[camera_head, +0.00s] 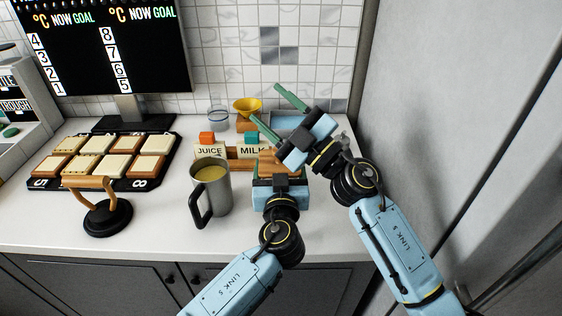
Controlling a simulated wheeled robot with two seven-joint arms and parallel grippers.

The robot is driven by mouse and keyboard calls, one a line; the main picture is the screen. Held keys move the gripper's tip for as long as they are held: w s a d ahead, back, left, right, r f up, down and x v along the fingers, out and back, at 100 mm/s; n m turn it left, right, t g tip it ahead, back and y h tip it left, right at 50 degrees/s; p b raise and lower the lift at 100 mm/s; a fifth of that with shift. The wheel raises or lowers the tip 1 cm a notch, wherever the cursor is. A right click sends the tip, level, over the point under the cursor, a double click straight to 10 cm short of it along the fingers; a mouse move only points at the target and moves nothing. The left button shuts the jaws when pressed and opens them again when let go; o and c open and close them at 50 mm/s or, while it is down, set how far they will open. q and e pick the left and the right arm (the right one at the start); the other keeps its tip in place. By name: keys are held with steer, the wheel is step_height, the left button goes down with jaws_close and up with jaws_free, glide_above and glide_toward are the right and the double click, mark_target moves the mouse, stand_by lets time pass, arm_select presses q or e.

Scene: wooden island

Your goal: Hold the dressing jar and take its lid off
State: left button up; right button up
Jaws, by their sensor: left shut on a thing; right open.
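My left gripper (279,176) is the lower one, at the front of a wooden stand to the right of the steel mug. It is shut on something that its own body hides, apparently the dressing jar. I cannot clearly make out the jar or its lid. My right gripper (277,113) is above and beyond the left one, tilted toward the upper left. Its two green fingers are spread wide with nothing between them.
A steel mug (222,190) with yellow liquid stands close left of my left gripper. Behind are JUICE (209,151) and MILK (251,151) labels, a yellow funnel-like bowl (248,105) and a clear glass (218,118). A black tile tray (165,168) and a wood-handled press (107,215) are left. A grey wall bounds the right.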

steer(key=s+a+n+g+h, duration=0.2)
steer(key=s+a+n+g, duration=0.1)
steer(key=a+n+g, duration=1.4)
steer(key=w+d+r+t+h, duration=0.1)
steer(key=w+d+h, duration=0.2)
steer(key=d+h, duration=0.5)
steer(key=w+d+r+n+t+h, duration=0.1)
steer(key=w+d+h, duration=0.2)
steer(key=d+h, duration=0.5)
steer(key=shift+d+t, duration=0.4)
steer(key=shift+d, duration=0.55)
step_height(320, 180, down, 13)
steer(key=shift+f, duration=0.2)
